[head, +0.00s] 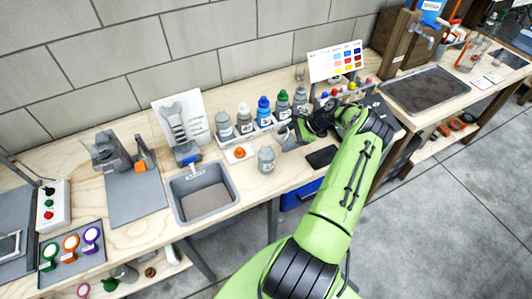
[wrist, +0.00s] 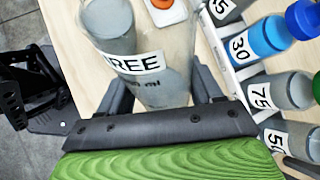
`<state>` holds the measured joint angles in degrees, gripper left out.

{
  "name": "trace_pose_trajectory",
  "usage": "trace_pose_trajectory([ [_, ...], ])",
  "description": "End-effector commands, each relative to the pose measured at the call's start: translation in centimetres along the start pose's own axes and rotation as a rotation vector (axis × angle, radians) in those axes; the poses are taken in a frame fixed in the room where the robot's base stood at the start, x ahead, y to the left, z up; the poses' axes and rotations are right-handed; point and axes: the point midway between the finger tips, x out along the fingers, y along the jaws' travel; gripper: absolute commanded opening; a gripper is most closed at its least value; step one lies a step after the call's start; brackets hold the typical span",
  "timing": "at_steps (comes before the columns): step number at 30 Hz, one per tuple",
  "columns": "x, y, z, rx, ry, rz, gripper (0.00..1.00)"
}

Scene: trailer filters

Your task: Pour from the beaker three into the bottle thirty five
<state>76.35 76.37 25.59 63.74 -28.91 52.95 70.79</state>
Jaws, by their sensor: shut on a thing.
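My gripper (head: 296,130) is shut on the clear beaker three (wrist: 165,75), whose label ends in "REE" in the wrist view. The beaker stands between the two fingers and is hard to make out in the head view. An uncapped grey bottle (head: 266,159) stands alone on the bench, left of and nearer than my gripper. Whether liquid flows cannot be told.
A rack (wrist: 218,50) of capped bottles runs behind, with labels 30, 75 and 50 readable. An orange cap (head: 239,152) lies on a white pad. A grey sink (head: 204,193) is left of the lone bottle. A dark phone-like slab (head: 321,156) lies to the right.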

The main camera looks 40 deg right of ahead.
Motion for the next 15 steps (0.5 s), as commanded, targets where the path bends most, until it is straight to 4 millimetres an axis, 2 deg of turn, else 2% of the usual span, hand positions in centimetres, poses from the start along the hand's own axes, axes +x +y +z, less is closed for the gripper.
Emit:
trace_pose_trajectory([
  [1,0.7,0.2,-1.0,0.018,-0.03,0.001,0.21],
  [3,0.8,0.2,-1.4,0.045,-0.073,0.011,0.21],
  [15,1.4,0.1,-2.5,0.158,-0.257,0.06,0.21],
])
